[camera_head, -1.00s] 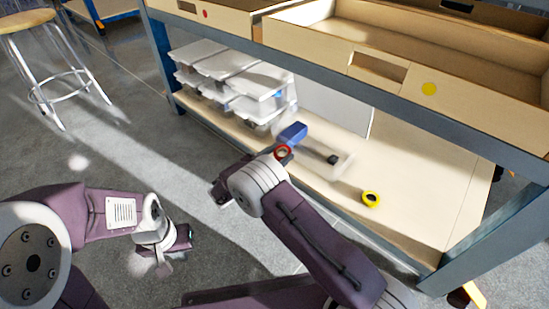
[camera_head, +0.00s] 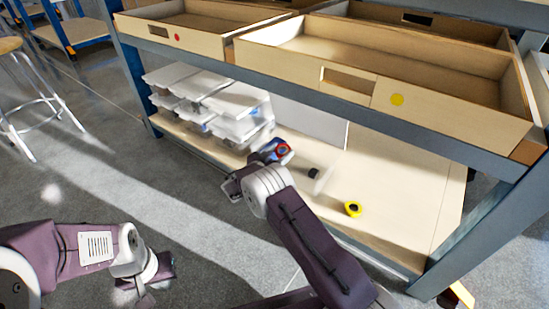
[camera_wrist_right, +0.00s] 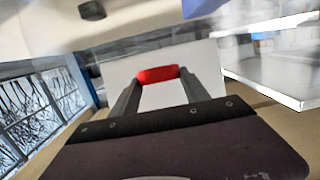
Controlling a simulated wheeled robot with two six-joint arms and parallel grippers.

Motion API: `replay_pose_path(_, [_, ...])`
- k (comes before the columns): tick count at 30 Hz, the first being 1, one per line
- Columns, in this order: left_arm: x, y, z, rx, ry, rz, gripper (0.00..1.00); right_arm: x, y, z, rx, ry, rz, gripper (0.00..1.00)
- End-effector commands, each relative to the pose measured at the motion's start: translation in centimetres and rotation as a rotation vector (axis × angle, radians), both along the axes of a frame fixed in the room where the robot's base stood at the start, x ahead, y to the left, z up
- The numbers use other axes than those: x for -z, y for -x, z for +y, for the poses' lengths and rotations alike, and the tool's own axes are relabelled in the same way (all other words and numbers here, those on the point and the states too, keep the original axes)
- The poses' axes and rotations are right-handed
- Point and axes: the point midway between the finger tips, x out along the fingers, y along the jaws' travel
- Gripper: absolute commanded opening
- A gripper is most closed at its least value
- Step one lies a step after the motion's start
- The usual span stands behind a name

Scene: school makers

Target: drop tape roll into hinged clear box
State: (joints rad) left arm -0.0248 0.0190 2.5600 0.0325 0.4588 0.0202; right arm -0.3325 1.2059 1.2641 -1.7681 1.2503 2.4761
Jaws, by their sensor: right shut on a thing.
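A red-rimmed tape roll (camera_head: 281,150) is held in my right gripper (camera_head: 277,158). In the right wrist view the red roll (camera_wrist_right: 158,74) sits between the two fingertips of the right gripper (camera_wrist_right: 158,88). The roll overlaps the blue block in the head view. My left gripper (camera_head: 164,276) is low at the left, away from the shelf; its jaw opening is unclear.
A yellow tape roll (camera_head: 353,209) lies on the wooden lower shelf (camera_head: 400,190). Stacked clear bins (camera_head: 215,100) stand at its left. Wooden drawers (camera_head: 400,75) and a blue-grey beam (camera_head: 330,100) hang above. The shelf's right part is bare.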

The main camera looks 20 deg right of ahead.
Motion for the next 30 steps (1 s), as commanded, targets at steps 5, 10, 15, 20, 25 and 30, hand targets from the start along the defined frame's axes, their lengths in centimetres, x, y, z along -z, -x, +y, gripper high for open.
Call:
replay_pose_path(5, [0.0,0.0,0.0,0.0,0.0,0.0,0.0,0.0,-1.3,-1.7,0.001,0.0,-0.001,0.15])
replay_pose_path(10, [0.0,0.0,0.0,0.0,0.0,0.0,0.0,0.0,-2.4,-3.0,0.001,-0.001,-0.001,0.15])
replay_pose_path(15, [0.0,0.0,0.0,0.0,0.0,0.0,0.0,0.0,-3.0,-3.8,0.001,0.001,-0.001,0.15])
replay_pose_path(20, [0.0,0.0,0.0,0.0,0.0,0.0,0.0,0.0,-3.2,-3.9,-0.001,0.001,-0.001,0.15])
replay_pose_path(25, [0.0,0.0,0.0,0.0,0.0,0.0,0.0,0.0,-3.1,-3.9,-0.001,0.001,-0.001,0.56])
replay_pose_path(30, [0.0,0.0,0.0,0.0,0.0,0.0,0.0,0.0,-3.1,-3.9,0.0,0.001,-0.001,0.79])
